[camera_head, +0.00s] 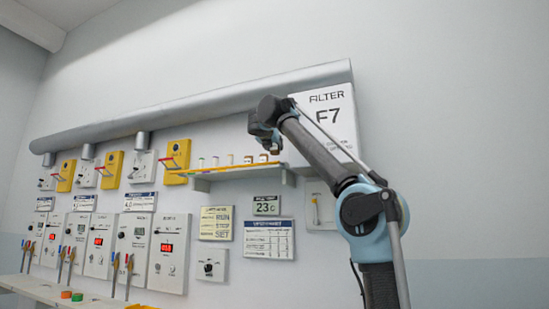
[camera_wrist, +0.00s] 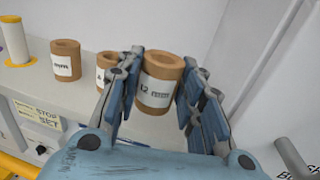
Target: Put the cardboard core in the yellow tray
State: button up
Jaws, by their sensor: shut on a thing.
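A brown cardboard core (camera_wrist: 160,72) with a white "12 mm" label is between the fingers of my gripper (camera_wrist: 163,66) in the wrist view. The fingers are shut on its sides, and its open top faces up. I cannot tell whether its base touches the shelf. In the head view my gripper (camera_head: 267,142) is over the right end of the wall shelf (camera_head: 235,175). A yellow strip (camera_head: 140,307) at the bottom edge of the head view may be the yellow tray; most of it is cut off.
Another labelled core (camera_wrist: 65,62) stands left on the shelf, and one more (camera_wrist: 103,66) is partly behind my left finger. A white spool (camera_wrist: 15,42) stands at far left. The filter box (camera_head: 325,120) is close behind my arm. Orange and green rings (camera_head: 70,296) lie on the lower bench.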

aim_at(274, 152)
notch_tip(274, 152, down, 3)
jog(key=shift+r, duration=0.1)
jog(key=shift+w+d+f, duration=0.1)
jog(key=shift+w+f, duration=0.05)
jog(key=shift+f, duration=0.25)
jog(key=shift+f, duration=0.2)
jog(key=o, duration=0.9)
jog(key=shift+o, duration=0.2)
jog(key=s+a, duration=0.3)
jog(key=s, duration=1.4)
jog(key=shift+f, duration=0.3)
jog(key=shift+f, duration=0.1)
